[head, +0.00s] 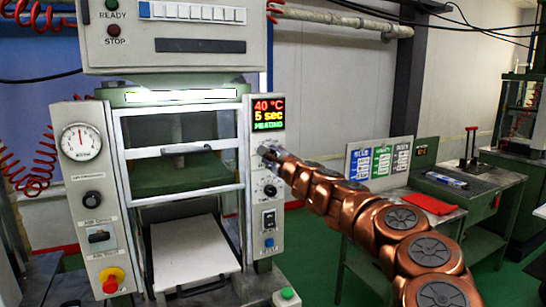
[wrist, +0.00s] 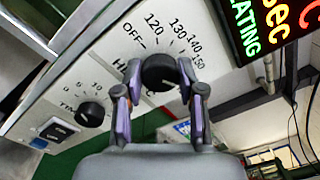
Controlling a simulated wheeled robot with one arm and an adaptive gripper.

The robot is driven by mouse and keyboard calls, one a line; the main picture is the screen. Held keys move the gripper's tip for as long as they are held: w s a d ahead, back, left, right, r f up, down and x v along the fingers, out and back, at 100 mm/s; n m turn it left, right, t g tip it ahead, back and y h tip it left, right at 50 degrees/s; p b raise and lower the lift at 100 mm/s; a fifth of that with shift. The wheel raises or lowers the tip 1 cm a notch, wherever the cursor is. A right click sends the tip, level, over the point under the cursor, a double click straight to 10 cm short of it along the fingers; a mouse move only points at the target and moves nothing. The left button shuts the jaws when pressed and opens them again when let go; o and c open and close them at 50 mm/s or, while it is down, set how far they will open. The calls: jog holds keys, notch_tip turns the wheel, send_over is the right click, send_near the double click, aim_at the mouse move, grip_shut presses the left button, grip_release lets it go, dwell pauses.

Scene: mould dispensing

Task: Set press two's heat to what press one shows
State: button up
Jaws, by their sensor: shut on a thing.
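The near press (head: 180,140) fills the left of the head view. Its display (head: 266,113) reads 40 °C, 5 sec and HEATING, and part of it shows in the wrist view (wrist: 262,25). The black heat knob (wrist: 160,74) sits on a dial marked OFF, 120, 130, 140 and 150. My gripper (wrist: 160,64) is shut on this knob, one finger on each side. In the head view my gripper (head: 270,154) meets the panel below the display and hides most of the knob.
A timer knob (head: 270,190) and a rocker switch (head: 269,219) lie lower on the same panel. The press's white plate (head: 193,250) is below its door. A bench (head: 470,185) with a red cloth (head: 430,203) stands right. Another machine (head: 520,105) is at far right.

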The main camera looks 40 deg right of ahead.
jog(key=o, duration=1.1)
jog(key=shift+o, duration=0.2)
jog(key=v, duration=1.2)
dwell(0.4)
